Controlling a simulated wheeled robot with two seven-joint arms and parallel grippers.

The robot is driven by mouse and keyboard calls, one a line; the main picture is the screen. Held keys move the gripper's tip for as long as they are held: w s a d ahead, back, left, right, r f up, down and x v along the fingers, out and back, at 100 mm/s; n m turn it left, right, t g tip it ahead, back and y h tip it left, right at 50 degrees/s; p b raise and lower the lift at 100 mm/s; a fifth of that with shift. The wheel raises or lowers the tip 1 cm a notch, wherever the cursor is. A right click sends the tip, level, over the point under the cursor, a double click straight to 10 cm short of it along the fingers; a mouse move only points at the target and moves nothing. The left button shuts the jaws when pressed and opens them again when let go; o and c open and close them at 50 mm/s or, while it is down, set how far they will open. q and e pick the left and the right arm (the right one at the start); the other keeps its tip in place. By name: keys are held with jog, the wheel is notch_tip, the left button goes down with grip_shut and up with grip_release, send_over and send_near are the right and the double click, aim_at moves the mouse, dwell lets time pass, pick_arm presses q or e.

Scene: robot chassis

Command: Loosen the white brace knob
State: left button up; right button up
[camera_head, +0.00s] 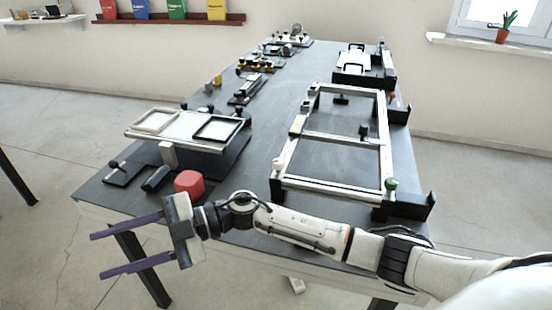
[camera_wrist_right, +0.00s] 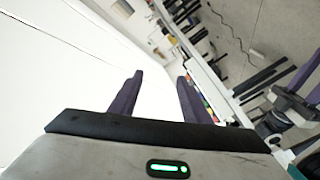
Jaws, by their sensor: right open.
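A rectangular metal frame (camera_head: 332,138) with a cross bar lies on the dark table. A small pale knob (camera_head: 279,165) sits at its near left corner and looks like the white brace knob. A dark green knob (camera_head: 390,184) is at its near right corner, and a dark knob (camera_head: 364,130) is near the cross bar. My right gripper (camera_head: 97,255) is open and empty, off the table's near left edge, well away from the frame. Its purple fingers also show in the right wrist view (camera_wrist_right: 160,78). Another purple-fingered gripper (camera_wrist_right: 298,92), seemingly my left, is partly cut off there.
My right arm crosses the table's near edge. A red block (camera_head: 189,183) lies close to the right wrist. A raised stand with two panels (camera_head: 187,129) is at the left. Several fixtures line the far table (camera_head: 285,88). Free floor lies left of the table.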

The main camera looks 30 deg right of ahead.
jog(key=w+d+f+n+g+h, duration=0.2)
jog(key=d+n+g+h, duration=0.1)
jog(key=d+g+h, duration=0.15)
jog(key=m+t+h+b, duration=0.2)
jog(key=m+h, duration=0.4)
jog(key=h, duration=0.8)
send_near(279, 161)
jog(key=shift+y, duration=0.25)
notch_tip(279, 161, down, 8)
jog(key=shift+w+d+f, duration=0.1)
jog(key=shift+d+f, duration=0.05)
jog(key=c, duration=1)
jog(key=shift+c, duration=0.2)
